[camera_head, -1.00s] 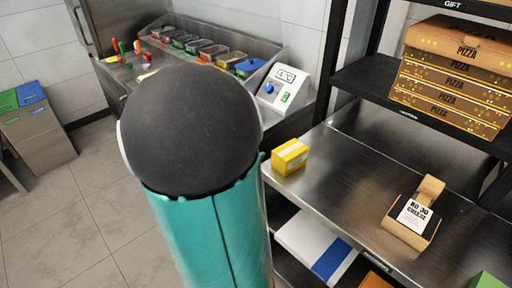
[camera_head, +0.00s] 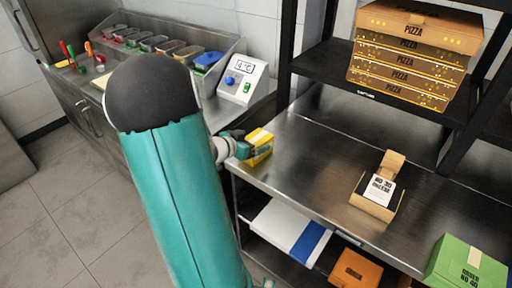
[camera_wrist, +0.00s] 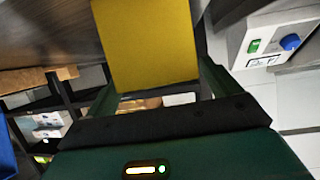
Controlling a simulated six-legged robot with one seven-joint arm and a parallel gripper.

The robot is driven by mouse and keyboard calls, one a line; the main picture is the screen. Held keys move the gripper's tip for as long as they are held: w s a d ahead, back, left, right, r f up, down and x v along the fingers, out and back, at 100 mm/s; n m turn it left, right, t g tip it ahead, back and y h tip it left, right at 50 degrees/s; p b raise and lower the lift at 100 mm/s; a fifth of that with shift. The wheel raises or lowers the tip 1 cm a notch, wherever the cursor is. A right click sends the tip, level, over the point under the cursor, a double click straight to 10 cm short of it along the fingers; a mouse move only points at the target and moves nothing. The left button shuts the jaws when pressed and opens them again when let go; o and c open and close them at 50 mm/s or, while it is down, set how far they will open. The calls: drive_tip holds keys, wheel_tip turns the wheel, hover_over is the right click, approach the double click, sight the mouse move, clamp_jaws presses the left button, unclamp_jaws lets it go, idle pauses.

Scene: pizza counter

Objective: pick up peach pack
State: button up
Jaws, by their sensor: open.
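A small yellow box (camera_head: 262,141) with a pale top stands at the near left corner of the steel shelf. No label on it is readable, so I cannot tell if it is the peach pack. My gripper (camera_head: 240,146) is beside its left side, partly hidden by my arm. In the wrist view the yellow box (camera_wrist: 147,45) fills the gap between the two fingers of my gripper (camera_wrist: 155,62). The fingers are open, one on each side of it. I cannot tell whether they touch it.
An open brown carton with a white card (camera_head: 378,190) and a green box (camera_head: 466,262) stand on the steel shelf (camera_head: 310,160). A white-blue box (camera_head: 290,232) and an orange box (camera_head: 357,270) lie below. Pizza boxes (camera_head: 405,62) are stacked above. A temperature display unit (camera_head: 241,83) stands behind.

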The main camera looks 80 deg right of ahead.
drive_tip(key=x, duration=0.2)
drive_tip(key=shift+d+f, duration=0.15)
drive_tip(key=shift+d, duration=0.1)
drive_tip(key=c, duration=1.3)
drive_tip(key=shift+o, duration=0.2)
